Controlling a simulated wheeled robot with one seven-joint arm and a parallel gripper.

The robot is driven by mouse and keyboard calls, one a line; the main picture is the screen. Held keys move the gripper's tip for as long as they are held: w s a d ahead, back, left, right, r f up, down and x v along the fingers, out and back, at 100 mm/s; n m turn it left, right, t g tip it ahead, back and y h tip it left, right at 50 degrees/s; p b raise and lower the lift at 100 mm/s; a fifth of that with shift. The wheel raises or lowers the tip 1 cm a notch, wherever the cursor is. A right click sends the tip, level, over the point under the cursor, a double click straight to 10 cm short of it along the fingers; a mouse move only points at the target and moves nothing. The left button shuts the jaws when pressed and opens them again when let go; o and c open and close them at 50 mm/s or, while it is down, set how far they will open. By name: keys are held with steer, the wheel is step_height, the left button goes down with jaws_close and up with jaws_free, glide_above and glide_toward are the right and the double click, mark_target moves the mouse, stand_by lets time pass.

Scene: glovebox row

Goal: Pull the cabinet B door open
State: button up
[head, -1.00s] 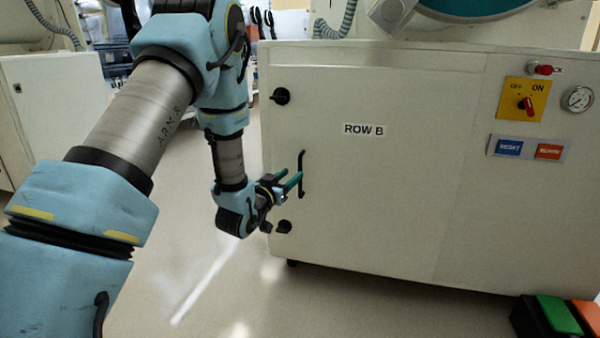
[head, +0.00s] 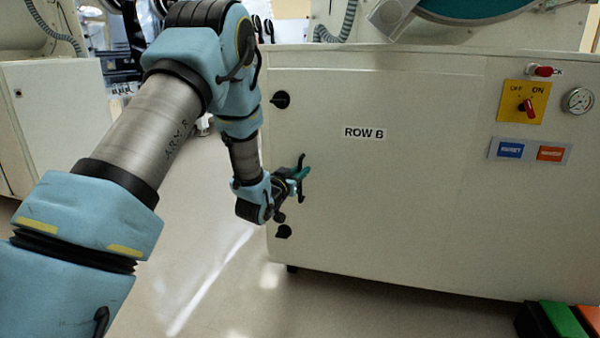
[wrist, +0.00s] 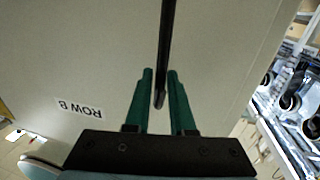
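The cabinet B door is a pale cream panel labelled ROW B (head: 364,133) in the head view. Its handle (head: 302,161) is a dark upright bar near the door's left edge. My gripper (head: 301,173) is at the handle, its teal fingers pointing right toward the door. In the wrist view the handle (wrist: 166,40) runs down between the two teal fingertips (wrist: 160,72). A gap shows on both sides of the bar, so my gripper is open around it. The door looks shut. Whether the fingers touch the door face cannot be told.
Black knobs sit above (head: 281,99) and below (head: 284,231) the handle. A yellow switch plate (head: 524,101) and a gauge (head: 578,100) are at the right. A green and orange pedal box (head: 562,318) stands on the floor. Floor left of the cabinet is clear.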

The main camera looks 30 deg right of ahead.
jaws_close()
stand_by(1.0)
